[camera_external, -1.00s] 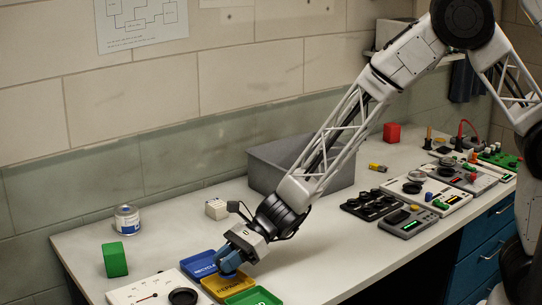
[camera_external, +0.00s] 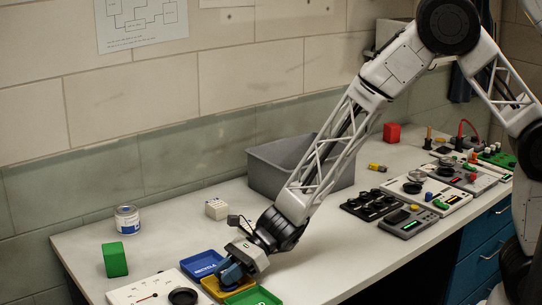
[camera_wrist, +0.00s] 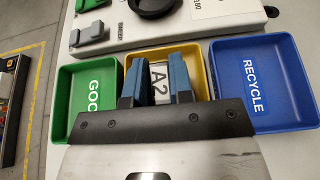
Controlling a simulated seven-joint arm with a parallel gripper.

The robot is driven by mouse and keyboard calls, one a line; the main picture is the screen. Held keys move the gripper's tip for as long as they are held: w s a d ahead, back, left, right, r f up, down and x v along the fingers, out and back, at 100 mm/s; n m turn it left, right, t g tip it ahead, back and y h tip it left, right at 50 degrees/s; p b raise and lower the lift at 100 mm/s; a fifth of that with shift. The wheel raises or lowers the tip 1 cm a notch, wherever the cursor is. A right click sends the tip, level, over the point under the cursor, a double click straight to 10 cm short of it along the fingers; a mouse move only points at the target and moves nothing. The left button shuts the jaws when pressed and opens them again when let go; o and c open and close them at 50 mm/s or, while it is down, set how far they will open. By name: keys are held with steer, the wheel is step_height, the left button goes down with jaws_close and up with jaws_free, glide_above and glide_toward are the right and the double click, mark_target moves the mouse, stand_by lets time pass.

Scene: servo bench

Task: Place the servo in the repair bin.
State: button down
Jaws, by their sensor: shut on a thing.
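My gripper (camera_external: 234,274) is low over the yellow bin (camera_external: 212,287), which is the middle one of three trays. In the external view the fingers hide the servo and most of the bin's lettering.
The blue RECYCLE tray (camera_external: 203,263) and the green tray (camera_external: 256,297) flank the yellow bin closely. A white panel with a black dial (camera_external: 150,291) lies beside them. A green block (camera_external: 115,260), a can (camera_external: 127,220) and a large grey bin (camera_external: 265,172) stand farther back.

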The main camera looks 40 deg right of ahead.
steer(key=shift+f, duration=0.15)
steer(key=c, duration=1)
jaws_free()
steer(key=shift+r, duration=0.2)
steer(key=shift+v, duration=6)
steer(key=shift+f, duration=0.1)
